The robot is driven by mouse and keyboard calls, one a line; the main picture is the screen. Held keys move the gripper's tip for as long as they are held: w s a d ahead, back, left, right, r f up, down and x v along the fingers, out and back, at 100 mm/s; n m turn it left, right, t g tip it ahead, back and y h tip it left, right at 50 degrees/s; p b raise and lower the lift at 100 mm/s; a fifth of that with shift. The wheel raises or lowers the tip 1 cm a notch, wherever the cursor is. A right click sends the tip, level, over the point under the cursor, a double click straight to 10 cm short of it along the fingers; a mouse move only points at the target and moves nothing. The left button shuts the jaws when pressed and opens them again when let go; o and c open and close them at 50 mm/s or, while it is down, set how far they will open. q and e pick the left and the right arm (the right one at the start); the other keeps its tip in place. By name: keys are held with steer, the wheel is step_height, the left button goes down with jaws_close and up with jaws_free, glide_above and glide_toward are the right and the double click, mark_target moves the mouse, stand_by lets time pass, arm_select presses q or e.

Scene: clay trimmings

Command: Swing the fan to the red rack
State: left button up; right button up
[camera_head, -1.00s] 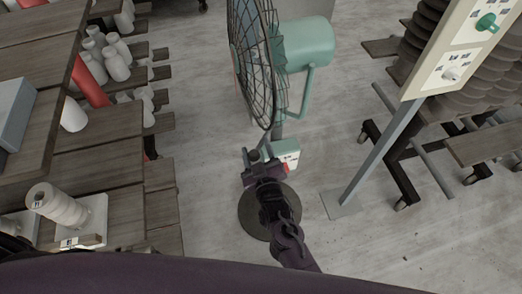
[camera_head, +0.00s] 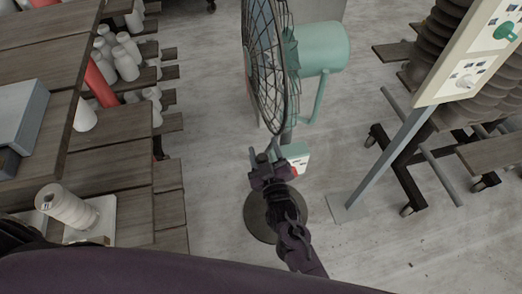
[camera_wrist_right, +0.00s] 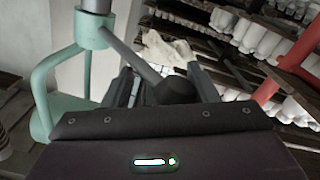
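The fan has a dark wire cage (camera_head: 264,75) and a teal motor housing (camera_head: 320,48) on a stand with a round dark base (camera_head: 262,222). The cage faces left. The red rack shows as a red post (camera_head: 100,82) among shelves of white bottles at left; it also shows in the right wrist view (camera_wrist_right: 299,52). My right gripper (camera_head: 264,157) is in front of the fan's stand, below the cage. In the right wrist view, its fingers are apart around a dark knob (camera_wrist_right: 178,90) on a grey rod from the teal collar (camera_wrist_right: 93,32); contact is unclear. My left gripper is out of view.
A slanted sign post (camera_head: 385,157) with a white panel stands right of the fan, near a wheeled rack of stacked dark discs (camera_head: 420,60). Wooden shelves (camera_head: 110,135) fill the left. Bare floor (camera_head: 210,110) lies between shelves and fan.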

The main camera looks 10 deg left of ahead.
steer(key=shift+s+f, duration=0.15)
steer(key=shift+f, duration=0.25)
steer(key=shift+s+d+f, duration=0.1)
steer(key=shift+s+d, duration=0.05)
steer(key=shift+s, duration=0.1)
steer(key=b+v, duration=0.1)
steer(key=v, duration=0.6)
steer(key=shift+r, duration=0.4)
